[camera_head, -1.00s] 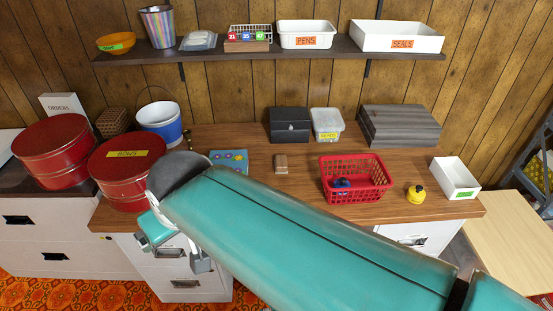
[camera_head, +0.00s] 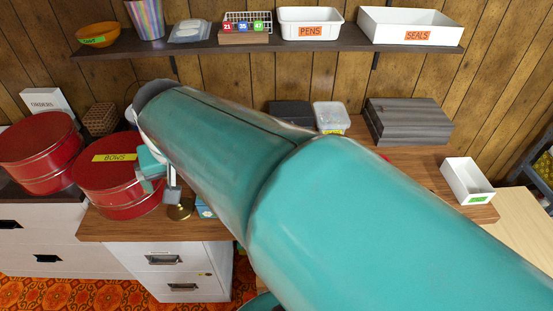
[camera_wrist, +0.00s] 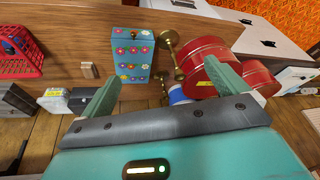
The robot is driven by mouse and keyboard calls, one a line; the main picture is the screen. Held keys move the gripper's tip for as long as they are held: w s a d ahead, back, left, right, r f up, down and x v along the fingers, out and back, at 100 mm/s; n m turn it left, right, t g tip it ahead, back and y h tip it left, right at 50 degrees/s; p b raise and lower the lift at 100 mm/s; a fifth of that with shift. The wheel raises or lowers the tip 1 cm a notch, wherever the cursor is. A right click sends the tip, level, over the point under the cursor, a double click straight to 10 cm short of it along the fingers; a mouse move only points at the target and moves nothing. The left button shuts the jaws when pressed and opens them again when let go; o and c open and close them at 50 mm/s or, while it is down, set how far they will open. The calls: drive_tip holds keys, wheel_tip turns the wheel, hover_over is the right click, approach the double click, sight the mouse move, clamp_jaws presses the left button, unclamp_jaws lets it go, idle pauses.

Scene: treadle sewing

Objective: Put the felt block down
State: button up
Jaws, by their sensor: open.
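A small tan block (camera_wrist: 89,70), which looks like the felt block, lies on the wooden desk top (camera_wrist: 60,22) in the wrist view. In the head view my arm hides that spot. My gripper (camera_wrist: 167,68) is open, with nothing held between its two teal fingers. The block is outside the jaws, left of the left finger in the wrist view. In the head view my gripper is partly visible in front of the red tin marked BOWS (camera_head: 118,190).
A flowered blue box (camera_wrist: 133,55) and a brass stand (camera_wrist: 178,60) are in view ahead of the fingers; the stand also shows in the head view (camera_head: 180,211). A red basket (camera_wrist: 17,55) is at left. A white open box (camera_head: 466,181) stands at the desk's right end.

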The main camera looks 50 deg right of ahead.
drive_tip(key=w+d+f+m+g+y, duration=0.1)
drive_tip(key=w+d+f+m, duration=0.15)
drive_tip(key=d, duration=0.45)
drive_tip(key=w+d+f+m, duration=0.2)
drive_tip(key=w+d+m, duration=0.15)
drive_tip(key=d, duration=0.25)
drive_tip(key=w+d+f+m+g+y, duration=0.1)
drive_tip(key=w+d+f+m, duration=0.25)
drive_tip(key=d, duration=0.35)
drive_tip(key=s+d+f+m+t+y, duration=0.1)
drive_tip(key=s+d+f+m, duration=0.25)
drive_tip(key=d, duration=0.45)
drive_tip(key=s+d+f+m+t+y, duration=0.1)
drive_tip(key=s+d+f+m, duration=0.3)
drive_tip(key=d, duration=0.5)
drive_tip(key=s+d+f+m+t+y, duration=0.1)
drive_tip(key=s+d+f+m, duration=0.1)
drive_tip(key=d+f+m, duration=0.5)
drive_tip(key=shift+n, duration=0.7)
drive_tip(key=x, duration=0.5)
drive_tip(key=shift+w+d+f, duration=0.1)
drive_tip(key=shift+w+d, duration=0.15)
drive_tip(key=shift+w, duration=0.25)
drive_tip(key=x, duration=0.6)
drive_tip(key=shift+w+f, duration=0.15)
drive_tip(key=shift+w, duration=0.1)
drive_tip(key=shift+c, duration=0.2)
